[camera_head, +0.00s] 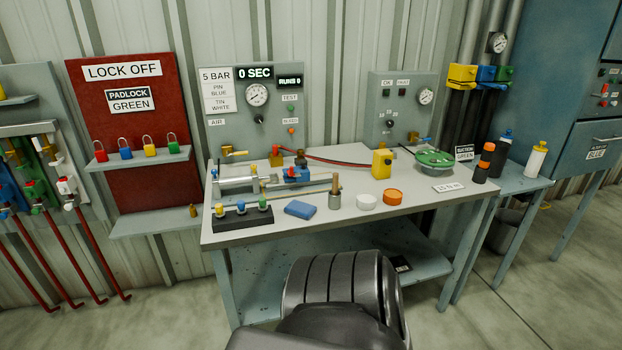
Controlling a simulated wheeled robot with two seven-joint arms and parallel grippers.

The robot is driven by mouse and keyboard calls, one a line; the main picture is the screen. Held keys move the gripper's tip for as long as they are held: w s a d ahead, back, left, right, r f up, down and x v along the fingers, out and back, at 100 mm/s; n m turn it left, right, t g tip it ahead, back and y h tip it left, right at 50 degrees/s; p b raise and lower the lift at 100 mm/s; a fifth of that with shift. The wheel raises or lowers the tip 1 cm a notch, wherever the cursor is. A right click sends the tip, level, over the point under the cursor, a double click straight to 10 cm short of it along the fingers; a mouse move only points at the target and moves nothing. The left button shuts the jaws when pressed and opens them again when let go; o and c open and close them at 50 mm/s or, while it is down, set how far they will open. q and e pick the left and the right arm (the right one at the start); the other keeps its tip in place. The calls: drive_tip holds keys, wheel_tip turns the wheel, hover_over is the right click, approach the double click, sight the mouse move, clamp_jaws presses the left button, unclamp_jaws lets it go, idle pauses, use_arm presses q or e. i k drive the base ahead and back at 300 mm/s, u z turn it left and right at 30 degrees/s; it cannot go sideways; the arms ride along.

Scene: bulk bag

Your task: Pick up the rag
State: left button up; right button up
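A blue folded cloth, which looks like the rag (300,209), lies flat on the workbench (234,238) near its front edge. It sits between a black block with several coloured pegs (243,216) on its left and a small grey pot with a brown-handled tool (335,195) on its right. The rag is fully in view and nothing touches it from above. Neither of my grippers is in view.
Right of the pot are a white tin (366,202) and an orange tin (393,197). A metal cylinder rig (236,181) lies behind the rag. A yellow box (381,163) and a green-topped bowl (434,160) stand farther right.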

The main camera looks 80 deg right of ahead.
sight(297, 208)
drive_tip(key=z, duration=0.85)
drive_tip(key=i, duration=0.9)
drive_tip(key=z, duration=1.05)
drive_tip(key=i, duration=0.2)
drive_tip(key=z, duration=0.15)
